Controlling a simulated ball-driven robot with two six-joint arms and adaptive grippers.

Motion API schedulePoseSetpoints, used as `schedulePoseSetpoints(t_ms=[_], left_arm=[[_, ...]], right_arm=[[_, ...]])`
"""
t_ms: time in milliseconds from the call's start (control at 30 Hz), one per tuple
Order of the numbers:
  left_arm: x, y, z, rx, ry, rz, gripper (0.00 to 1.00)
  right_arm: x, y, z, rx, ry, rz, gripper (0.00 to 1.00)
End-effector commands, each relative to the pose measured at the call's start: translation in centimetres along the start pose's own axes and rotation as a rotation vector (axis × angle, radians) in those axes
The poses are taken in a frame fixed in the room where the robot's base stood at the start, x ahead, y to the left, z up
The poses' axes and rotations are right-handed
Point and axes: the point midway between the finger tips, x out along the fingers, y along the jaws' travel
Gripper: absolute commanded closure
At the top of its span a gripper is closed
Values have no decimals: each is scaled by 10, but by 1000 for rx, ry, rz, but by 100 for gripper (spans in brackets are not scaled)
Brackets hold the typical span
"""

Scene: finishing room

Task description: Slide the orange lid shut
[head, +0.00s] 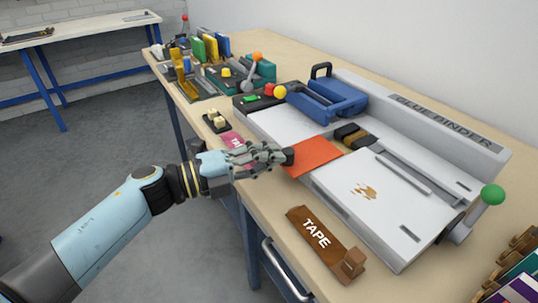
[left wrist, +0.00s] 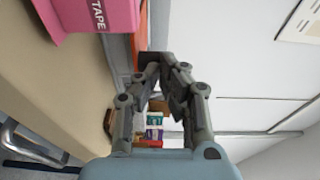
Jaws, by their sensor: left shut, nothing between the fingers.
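The orange lid (head: 316,157) is a flat plate on the near side of the grey glue binder (head: 440,115), between two pale plates. Part of the lid shows as an orange strip in the left wrist view (left wrist: 138,32). My left gripper (head: 284,155) is shut and empty, with its fingertips at the lid's left end. I cannot tell whether they touch it. It also shows shut in the left wrist view (left wrist: 154,62). The dark piece at that end of the lid is partly hidden by the fingers. My right gripper is in neither view.
A brown tape holder (head: 326,243) lies near the bench's front edge; a pink one (head: 232,142) is partly behind my gripper. A blue carriage (head: 325,98) sits on the binder's far end. A green-knobbed lever (head: 491,195) stands at the right. The floor at left is clear.

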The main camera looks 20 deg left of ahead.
Motion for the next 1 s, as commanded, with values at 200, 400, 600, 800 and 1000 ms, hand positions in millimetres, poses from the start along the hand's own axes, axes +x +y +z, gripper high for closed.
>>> schedulePoseSetpoints(t_ms=[200, 400, 600, 800, 1000], left_arm=[[0, 0, 0, 0, 0, 0, 100], [11, 0, 2, 0, -1, -3, 100], [40, 0, 6, 0, 0, -2, 100], [41, 0, 6, 1, 0, 0, 100], [39, 0, 8, 1, 0, 1, 100]], right_arm=[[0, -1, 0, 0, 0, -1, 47], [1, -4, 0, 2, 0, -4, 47], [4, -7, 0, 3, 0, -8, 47], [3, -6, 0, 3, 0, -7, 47], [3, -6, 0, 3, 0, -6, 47]])
